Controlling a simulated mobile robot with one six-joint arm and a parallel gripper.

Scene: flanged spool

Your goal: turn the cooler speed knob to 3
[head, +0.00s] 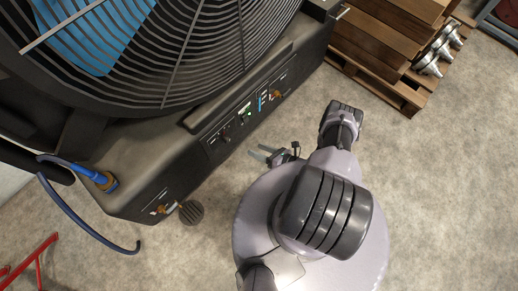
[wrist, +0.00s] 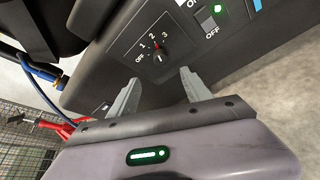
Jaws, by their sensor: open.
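The cooler (head: 140,165) is a big dark fan housing with a control panel along its base. Its speed knob (wrist: 158,57) is small and black with a red mark, on a dial marked OFF, 1, 2, 3. The red mark appears to point near 2. The knob also shows small in the head view (head: 225,138). My gripper (wrist: 160,79) is open and empty, its two fingers reaching toward the panel just below the knob in the wrist view. The fingers look apart from the knob. In the head view my gripper (head: 261,153) stands in front of the panel.
A switch with a green light (wrist: 217,9) sits right of the dial. A blue hose (head: 62,168) joins the cooler's left end. Wooden pallets (head: 385,45) with metal parts stand at the upper right. A red frame (head: 35,262) is lower left. Concrete floor is clear on the right.

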